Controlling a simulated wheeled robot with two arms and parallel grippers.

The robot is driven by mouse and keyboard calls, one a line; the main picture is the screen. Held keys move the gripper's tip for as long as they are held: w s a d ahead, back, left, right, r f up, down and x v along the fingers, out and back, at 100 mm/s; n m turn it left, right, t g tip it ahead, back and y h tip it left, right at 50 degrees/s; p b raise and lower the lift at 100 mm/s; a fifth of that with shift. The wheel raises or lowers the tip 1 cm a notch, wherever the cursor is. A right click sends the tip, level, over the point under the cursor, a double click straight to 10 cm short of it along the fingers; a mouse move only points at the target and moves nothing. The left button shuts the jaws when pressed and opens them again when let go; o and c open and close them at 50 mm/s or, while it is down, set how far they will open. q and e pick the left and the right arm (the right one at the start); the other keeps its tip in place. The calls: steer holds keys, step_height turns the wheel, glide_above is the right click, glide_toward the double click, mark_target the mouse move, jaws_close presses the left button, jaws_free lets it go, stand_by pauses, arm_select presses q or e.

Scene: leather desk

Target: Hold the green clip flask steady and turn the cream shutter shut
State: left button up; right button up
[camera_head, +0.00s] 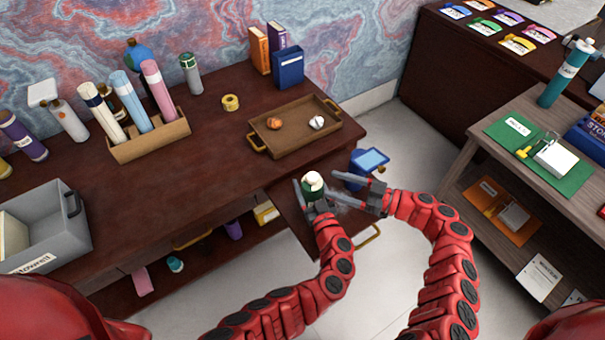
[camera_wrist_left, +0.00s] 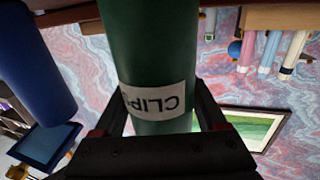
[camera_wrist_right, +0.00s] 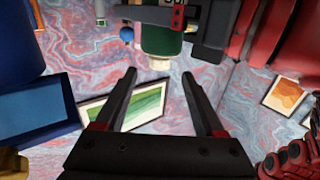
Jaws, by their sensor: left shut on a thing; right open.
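The green clip flask (camera_head: 312,191) shows in the head view with the cream shutter (camera_head: 313,178) on top. My left gripper (camera_head: 313,199) is shut on the flask's body; in the left wrist view the flask (camera_wrist_left: 155,60) carries a white label reading "CLIP", upside down, between the fingers (camera_wrist_left: 158,105). My right gripper (camera_head: 350,189) is open and empty, just right of the flask. The right wrist view is inverted: the cream shutter (camera_wrist_right: 160,63) and green body (camera_wrist_right: 162,38) lie beyond the open fingertips (camera_wrist_right: 158,75), apart from them. The flask's base is hidden.
A blue container (camera_head: 368,160) stands close behind the right gripper; it is large in the left wrist view (camera_wrist_left: 35,65). A dark pulled-out drawer (camera_head: 287,212) lies below the flask. A wooden tray (camera_head: 297,140) with two small items sits on the desk behind.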

mark_target(312, 178)
steer(key=x, duration=1)
steer(key=shift+a, duration=0.1)
jaws_close()
